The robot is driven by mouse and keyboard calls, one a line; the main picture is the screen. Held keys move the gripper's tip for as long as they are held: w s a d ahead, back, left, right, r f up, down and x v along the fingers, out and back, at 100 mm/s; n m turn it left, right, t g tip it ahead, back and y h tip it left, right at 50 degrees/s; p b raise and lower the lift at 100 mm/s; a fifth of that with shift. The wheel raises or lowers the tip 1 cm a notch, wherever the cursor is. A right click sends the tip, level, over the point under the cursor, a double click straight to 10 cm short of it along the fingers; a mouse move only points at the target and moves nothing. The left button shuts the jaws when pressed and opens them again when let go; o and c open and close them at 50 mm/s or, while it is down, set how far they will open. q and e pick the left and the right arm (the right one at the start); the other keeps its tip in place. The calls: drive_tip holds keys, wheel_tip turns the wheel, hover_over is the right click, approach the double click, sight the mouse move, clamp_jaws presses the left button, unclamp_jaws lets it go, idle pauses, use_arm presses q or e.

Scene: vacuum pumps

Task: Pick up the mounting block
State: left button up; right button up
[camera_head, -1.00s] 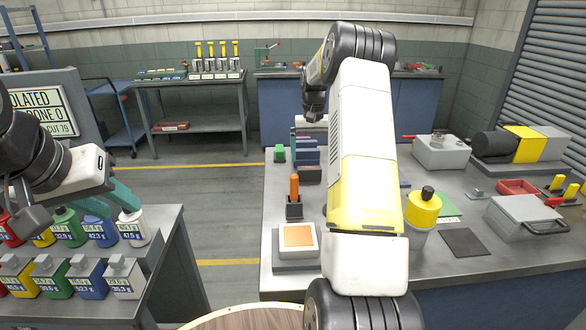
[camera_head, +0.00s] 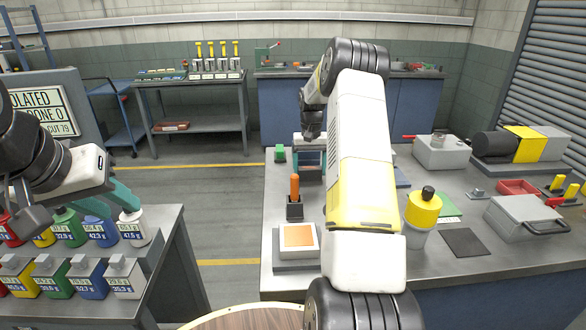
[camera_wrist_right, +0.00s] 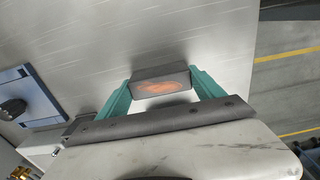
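A dark grey block with an orange-red patch on its face, which I take to be the mounting block (camera_wrist_right: 160,82), shows in the right wrist view between the teal fingers of my right gripper (camera_wrist_right: 161,76). One finger is at each end of it; I cannot tell whether they touch it. In the head view my right gripper (camera_head: 310,160) points down at the bench's far left part, and the block is not clear there. My left gripper (camera_head: 122,196) is above the left table, with a teal finger showing; its opening is unclear.
On the grey workbench (camera_head: 450,270), an orange-handled tool (camera_head: 294,187) stands in a dark holder, near a white box with an orange top (camera_head: 298,236). A small green item (camera_head: 280,153) sits near the left edge. A yellow-topped container (camera_head: 423,208) stands right of my arm.

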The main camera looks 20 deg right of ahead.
drive_tip(key=c, duration=0.7)
drive_tip(key=shift+r, duration=0.1)
drive_tip(key=shift+c, duration=0.9)
